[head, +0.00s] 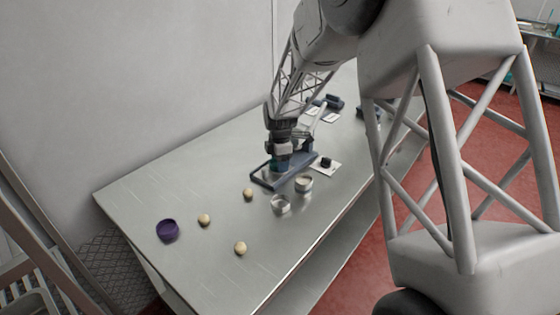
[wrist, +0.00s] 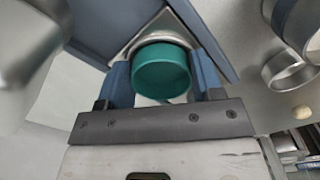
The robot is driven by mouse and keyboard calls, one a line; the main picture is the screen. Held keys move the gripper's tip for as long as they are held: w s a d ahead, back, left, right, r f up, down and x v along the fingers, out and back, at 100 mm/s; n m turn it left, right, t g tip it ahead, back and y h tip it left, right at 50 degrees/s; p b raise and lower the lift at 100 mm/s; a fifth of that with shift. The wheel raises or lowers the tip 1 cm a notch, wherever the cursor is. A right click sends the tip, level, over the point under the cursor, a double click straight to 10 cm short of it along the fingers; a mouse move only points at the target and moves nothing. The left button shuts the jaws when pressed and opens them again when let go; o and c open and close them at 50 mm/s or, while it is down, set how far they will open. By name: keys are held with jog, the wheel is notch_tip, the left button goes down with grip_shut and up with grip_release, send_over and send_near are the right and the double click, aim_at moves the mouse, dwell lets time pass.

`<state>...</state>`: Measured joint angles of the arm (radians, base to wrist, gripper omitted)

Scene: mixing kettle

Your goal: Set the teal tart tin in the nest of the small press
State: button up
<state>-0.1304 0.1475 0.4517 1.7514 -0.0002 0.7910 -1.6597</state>
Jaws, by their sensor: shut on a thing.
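My gripper (head: 279,160) points down over the small press (head: 262,182), which has a dark blue base on the metal table. The gripper is shut on the teal tart tin (wrist: 161,74), whose round teal face shows between the two blue fingers in the wrist view. In the head view only a small bit of teal (head: 277,167) shows below the fingers. In the wrist view a pale metal rim lies directly beyond the tin, between blue parts of the press (wrist: 95,22). Whether the tin touches the nest cannot be told.
Two silver tins (head: 280,205) (head: 304,184) stand right beside the press, one holding something pale. A dark block on a white card (head: 326,170) lies behind them. Several dough balls (head: 240,248) and a purple bowl (head: 167,231) are at the left.

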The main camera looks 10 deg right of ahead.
jog(key=o, duration=1.2)
jog(key=shift+c, duration=0.2)
jog(key=shift+r, duration=0.1)
jog(key=shift+r, duration=3.45)
